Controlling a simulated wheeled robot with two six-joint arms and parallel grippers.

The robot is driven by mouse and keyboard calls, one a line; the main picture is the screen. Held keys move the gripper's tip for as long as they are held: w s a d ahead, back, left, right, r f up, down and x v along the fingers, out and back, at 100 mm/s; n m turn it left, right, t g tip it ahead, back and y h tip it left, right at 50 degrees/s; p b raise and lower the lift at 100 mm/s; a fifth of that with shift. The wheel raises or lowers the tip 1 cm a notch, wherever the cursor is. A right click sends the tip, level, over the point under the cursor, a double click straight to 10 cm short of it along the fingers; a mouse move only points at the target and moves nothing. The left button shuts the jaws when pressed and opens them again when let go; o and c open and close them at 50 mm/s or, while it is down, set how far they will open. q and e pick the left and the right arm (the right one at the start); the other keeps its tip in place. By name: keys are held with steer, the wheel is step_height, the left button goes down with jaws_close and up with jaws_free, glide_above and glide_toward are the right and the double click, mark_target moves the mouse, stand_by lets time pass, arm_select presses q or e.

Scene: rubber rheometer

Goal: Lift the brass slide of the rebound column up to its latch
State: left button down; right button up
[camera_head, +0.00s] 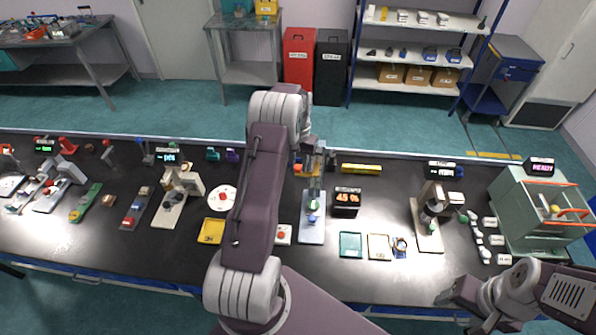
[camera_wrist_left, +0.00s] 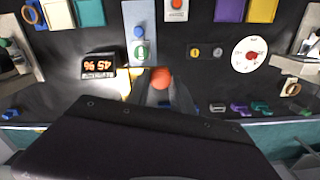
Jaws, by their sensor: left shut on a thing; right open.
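The rebound column has a pale base plate (camera_head: 312,228) standing mid-bench, with a green and a blue part on it. The base also shows in the left wrist view (camera_wrist_left: 132,14). The display beside it (camera_head: 346,198) reads 45 %. My left gripper (camera_head: 311,160) is at the column's upper part, mostly hidden by my arm. In the left wrist view its fingers (camera_wrist_left: 160,84) are shut at a round orange knob (camera_wrist_left: 161,77), with a brass-yellow piece (camera_wrist_left: 128,84) beside it. The slide's full outline and the latch are not clear. My right gripper (camera_head: 462,300) is open and empty at lower right.
A yellow tray (camera_head: 211,231) and white dial disc (camera_head: 222,198) lie left of the column. Teal (camera_head: 350,245) and cream trays (camera_head: 379,247) lie to the right. A green-framed machine (camera_head: 540,212) stands at the right end. Open bench lies right of the display.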

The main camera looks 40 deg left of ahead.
arm_select(q)
step_height(320, 180, up, 4)
steer(key=shift+s+f+p, duration=0.1)
steer(key=shift+f+p, duration=0.15)
steer(key=shift+p, duration=0.2)
steer(key=shift+r, duration=0.25)
steer(key=shift+w, duration=0.25)
steer(key=shift+a+r, duration=0.1)
arm_select(e)
steer(key=shift+s+r, duration=0.1)
steer(key=shift+r, duration=0.85)
arm_select(q)
steer(key=c, duration=1.3)
jaws_free()
steer(key=shift+o, duration=1)
steer(key=shift+s, duration=0.15)
arm_select(e)
steer(key=shift+s+d, duration=0.1)
steer(key=shift+s, duration=0.05)
